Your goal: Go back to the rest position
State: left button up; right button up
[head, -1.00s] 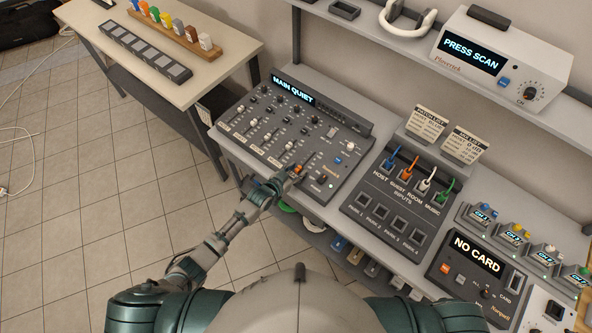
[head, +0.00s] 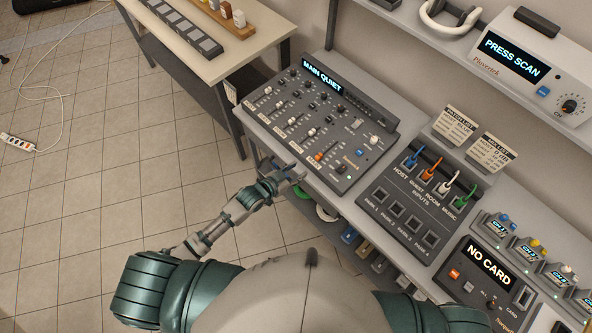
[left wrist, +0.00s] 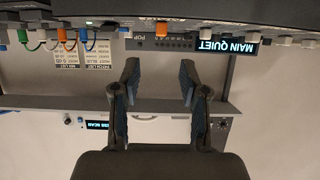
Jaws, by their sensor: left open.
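My left gripper (head: 292,178) is open and empty in the head view, at the front edge of the bench near the mixer (head: 318,122). The mixer's display reads MAIN QUIET, and an orange fader cap shows at its lower right. In the left wrist view the two fingers (left wrist: 160,85) stand apart with nothing between them. The mixer's MAIN QUIET display (left wrist: 228,47) shows upside down beyond them there. My right gripper is in neither view; only part of my right shoulder shows at the bottom of the head view.
A patch panel (head: 420,200) with coloured plugs and a NO CARD unit (head: 485,275) stand right of the mixer. A PRESS SCAN box (head: 530,65) sits on the upper shelf. A side table (head: 250,50) is at the back left.

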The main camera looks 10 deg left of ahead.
pick_arm(q)
jog(key=shift+a, duration=0.1)
dwell(0.4)
jog(key=s+a+f+n+g+y+b, duration=0.15)
jog(key=s+a+f, duration=0.25)
jog(key=f, duration=0.6)
jog(key=s+a+f+n+g+y, duration=0.15)
jog(key=s+a+f, duration=0.3)
jog(key=f, duration=0.65)
jog(key=s+a+f+n+g+y+b, duration=0.1)
jog(key=s+a+f+y, duration=0.25)
jog(key=f, duration=0.65)
jog(key=s+a+f+g, duration=0.1)
jog(key=s+f, duration=0.4)
jog(key=s, duration=0.5)
jog(key=s+a+f+g+y+b, duration=0.1)
jog(key=s+f+g, duration=0.2)
jog(key=s, duration=0.7)
jog(key=s+a+f+g, duration=0.1)
jog(key=s+f, duration=0.7)
jog(key=s, duration=0.3)
jog(key=shift+a+n+g, duration=0.35)
jog(key=shift+n+g, duration=0.05)
jog(key=shift+f, duration=0.1)
